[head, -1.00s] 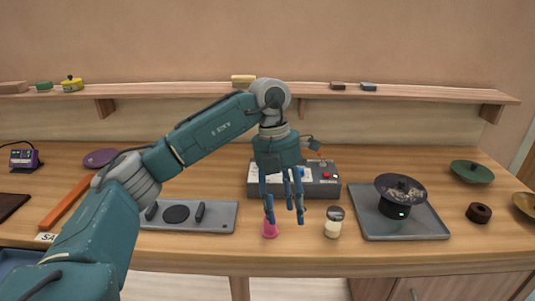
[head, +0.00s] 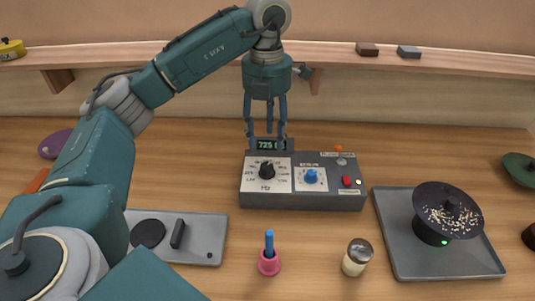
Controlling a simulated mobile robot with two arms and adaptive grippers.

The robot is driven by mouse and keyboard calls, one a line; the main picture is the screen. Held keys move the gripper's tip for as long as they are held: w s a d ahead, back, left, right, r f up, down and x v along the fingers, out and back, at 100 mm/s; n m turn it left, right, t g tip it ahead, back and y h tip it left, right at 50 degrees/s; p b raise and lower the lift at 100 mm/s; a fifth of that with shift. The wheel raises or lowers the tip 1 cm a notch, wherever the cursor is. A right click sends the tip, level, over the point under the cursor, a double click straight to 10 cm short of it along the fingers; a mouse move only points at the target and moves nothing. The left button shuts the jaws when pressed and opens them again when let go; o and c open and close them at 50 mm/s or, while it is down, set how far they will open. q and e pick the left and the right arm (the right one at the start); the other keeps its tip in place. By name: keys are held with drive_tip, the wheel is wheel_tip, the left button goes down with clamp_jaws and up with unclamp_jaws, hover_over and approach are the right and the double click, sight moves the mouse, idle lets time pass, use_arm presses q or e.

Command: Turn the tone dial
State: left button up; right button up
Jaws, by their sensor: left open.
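A grey control box (head: 350,200) stands on the wooden table. On its left white panel is a large black dial (head: 266,171) with a scale around it and "Hz" printed below. A smaller blue knob (head: 312,177) sits on the panel to its right. A small display (head: 266,144) at the box's back reads 725. My left gripper (head: 267,134) is open and empty, pointing down, its fingertips by the display, above and behind the black dial in the picture and apart from it. My right gripper is out of view.
A pink cup with a blue handle (head: 269,262) and a shaker jar (head: 356,257) stand in front of the box. A grey tray (head: 405,255) holds a black disc with pale grains (head: 448,212). A grey plate with pads (head: 205,235) lies left. A shelf (head: 450,61) runs behind.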

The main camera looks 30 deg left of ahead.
use_arm(q)
drive_tip(key=p, duration=0.1)
hover_over(267, 166)
drive_tip(key=f, duration=0.4)
drive_tip(key=shift+s+f, duration=0.2)
drive_tip(key=shift+f, duration=0.05)
drive_tip(key=f, duration=0.4)
drive_tip(key=shift+w+a+p, duration=0.1)
drive_tip(key=shift+w+p, duration=0.15)
drive_tip(key=shift+p, duration=0.1)
drive_tip(key=shift+f, duration=0.65)
drive_tip(key=c, duration=1.1)
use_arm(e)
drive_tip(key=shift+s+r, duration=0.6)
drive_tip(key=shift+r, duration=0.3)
